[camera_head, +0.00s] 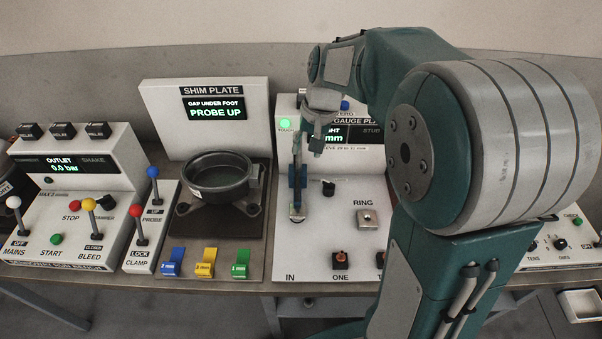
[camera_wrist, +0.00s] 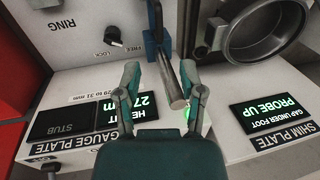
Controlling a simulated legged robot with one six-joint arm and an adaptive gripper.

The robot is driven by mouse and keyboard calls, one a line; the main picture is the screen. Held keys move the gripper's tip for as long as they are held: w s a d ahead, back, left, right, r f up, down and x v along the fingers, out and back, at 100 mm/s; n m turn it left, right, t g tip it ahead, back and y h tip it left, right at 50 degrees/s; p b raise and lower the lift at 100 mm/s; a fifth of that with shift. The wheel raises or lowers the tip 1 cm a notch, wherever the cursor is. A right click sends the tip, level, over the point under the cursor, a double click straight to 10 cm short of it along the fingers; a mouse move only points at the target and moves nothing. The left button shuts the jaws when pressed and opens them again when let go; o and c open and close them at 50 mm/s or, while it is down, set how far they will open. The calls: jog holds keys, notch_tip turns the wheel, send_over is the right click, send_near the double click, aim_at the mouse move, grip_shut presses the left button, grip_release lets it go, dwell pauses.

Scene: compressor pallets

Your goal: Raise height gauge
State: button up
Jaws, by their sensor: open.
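The height gauge stands on the gauge plate (camera_head: 312,253) as an upright metal post (camera_head: 297,150) with a blue slider (camera_head: 297,176) partway up. In the wrist view, the post (camera_wrist: 170,82) points toward me, with the blue slider (camera_wrist: 155,28) farther down it. My gripper (camera_wrist: 161,68) is open, its fingers apart on either side of the post. In the head view, my gripper (camera_head: 312,140) is near the post's upper end, above the blue slider. The gauge display (camera_wrist: 136,110) reads 27-something, partly hidden by my finger. A label gives 29 to 31 mm.
A black lock knob (camera_wrist: 115,37) marked LOCK and FREE sits beside the post. The shim plate's round metal housing (camera_head: 218,178) stands to the left; its display (camera_head: 213,108) reads PROBE UP. A green touch lamp (camera_head: 285,124) is lit. My arm hides much of the right side.

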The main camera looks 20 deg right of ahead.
aim_at(298, 182)
jog(key=f, duration=0.3)
jog(key=a+f, duration=0.1)
jog(key=f, duration=0.2)
jog(key=a+f, duration=0.1)
jog(key=f, duration=0.3)
jog(key=shift+w+f, duration=0.1)
jog(key=shift+w, duration=0.2)
jog(key=shift+d, duration=0.1)
grip_shut()
